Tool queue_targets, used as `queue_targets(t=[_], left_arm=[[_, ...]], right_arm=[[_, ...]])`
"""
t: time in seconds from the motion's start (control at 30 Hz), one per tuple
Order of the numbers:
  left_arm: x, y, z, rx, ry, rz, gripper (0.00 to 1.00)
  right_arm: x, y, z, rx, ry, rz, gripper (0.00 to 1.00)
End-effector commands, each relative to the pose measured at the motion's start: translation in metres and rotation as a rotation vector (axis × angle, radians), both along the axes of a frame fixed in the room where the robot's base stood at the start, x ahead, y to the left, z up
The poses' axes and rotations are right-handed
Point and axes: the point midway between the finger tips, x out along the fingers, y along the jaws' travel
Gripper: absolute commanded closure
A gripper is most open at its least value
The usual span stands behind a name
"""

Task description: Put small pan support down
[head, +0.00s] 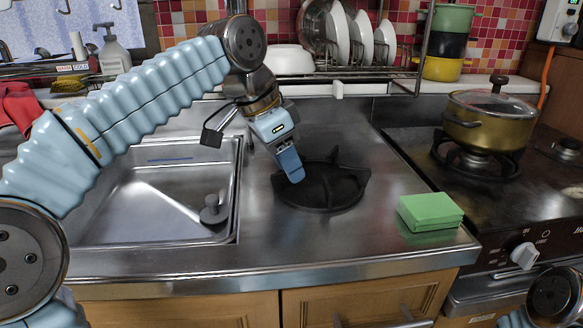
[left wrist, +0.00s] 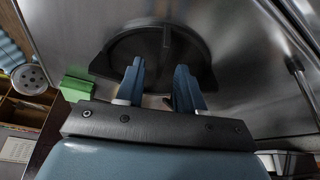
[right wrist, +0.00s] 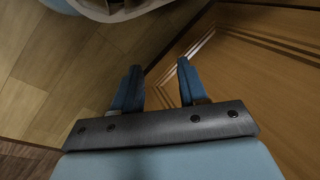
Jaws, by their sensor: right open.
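The small pan support (head: 335,198), a dark round ring with prongs, lies on the steel counter between the sink and the stove. My left gripper (head: 293,172) points down at its left part, and its fingertips overlap the ring in the head view. In the left wrist view, the pan support (left wrist: 203,55) shows beyond the fingers of the left gripper (left wrist: 160,85). These fingers are apart, with no grip on the ring visible. Whether they touch it I cannot tell. My right gripper (right wrist: 158,85) is open and empty, low in front of a wooden cabinet door.
A green block (head: 431,211) lies on the counter at the right front. The sink (head: 150,210) is on the left. A gold pot (head: 490,122) stands on the stove at the right. A dish rack with plates (head: 360,40) is behind. Counter around the support is clear.

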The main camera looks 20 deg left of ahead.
Motion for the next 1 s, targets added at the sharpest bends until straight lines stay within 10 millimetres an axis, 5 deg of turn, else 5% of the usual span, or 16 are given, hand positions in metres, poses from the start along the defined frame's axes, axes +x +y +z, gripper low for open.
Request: queue_targets(t=[0.2, 0.4, 1.0], left_arm=[[-0.013, 0.015, 0.052, -0.002, -0.003, 0.0, 0.63], [-0.021, 0.025, 0.082, -0.001, -0.001, 0.0, 0.63], [-0.025, 0.028, 0.091, 0.0, 0.0, 0.0, 0.63]], right_arm=[[0.0, 0.001, 0.017, 0.002, 0.0, 0.002, 0.57], [0.0, 0.001, 0.025, 0.003, 0.0, 0.004, 0.57], [0.0, 0.001, 0.026, 0.003, 0.001, 0.005, 0.57]])
